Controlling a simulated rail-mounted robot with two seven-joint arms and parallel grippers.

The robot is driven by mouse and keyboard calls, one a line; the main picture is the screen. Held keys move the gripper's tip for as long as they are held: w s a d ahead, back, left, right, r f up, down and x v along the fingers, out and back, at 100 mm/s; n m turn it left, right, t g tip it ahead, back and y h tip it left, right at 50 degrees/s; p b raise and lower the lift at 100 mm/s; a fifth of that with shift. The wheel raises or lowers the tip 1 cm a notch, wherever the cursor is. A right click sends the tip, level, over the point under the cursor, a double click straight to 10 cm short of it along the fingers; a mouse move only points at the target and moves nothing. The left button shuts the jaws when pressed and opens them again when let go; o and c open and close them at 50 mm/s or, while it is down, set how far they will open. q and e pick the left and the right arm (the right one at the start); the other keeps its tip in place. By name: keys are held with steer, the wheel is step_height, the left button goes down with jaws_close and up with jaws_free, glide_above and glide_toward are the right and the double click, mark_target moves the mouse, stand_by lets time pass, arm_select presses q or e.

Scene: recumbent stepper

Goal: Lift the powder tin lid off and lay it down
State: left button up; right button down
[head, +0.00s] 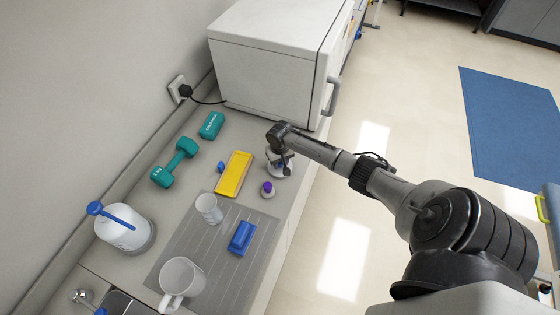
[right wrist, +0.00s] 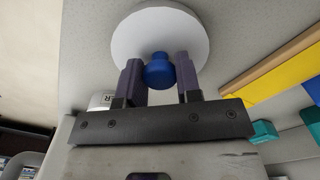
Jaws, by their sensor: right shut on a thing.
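The powder tin lid (right wrist: 160,32) is a white disc with a blue knob (right wrist: 159,71), seen from above in the right wrist view. My right gripper (right wrist: 159,68) is shut on the knob, one finger on each side. I cannot tell whether the lid still touches the tin. My left gripper is not in view.
Bare counter lies between the tray and grey mat.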

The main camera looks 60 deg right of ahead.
steer(key=shift+f, duration=0.1)
steer(key=c, duration=0.7)
jaws_free()
steer(key=shift+r+p, duration=0.3)
steer(key=shift+r, duration=6.65)
steer(key=shift+n, duration=0.3)
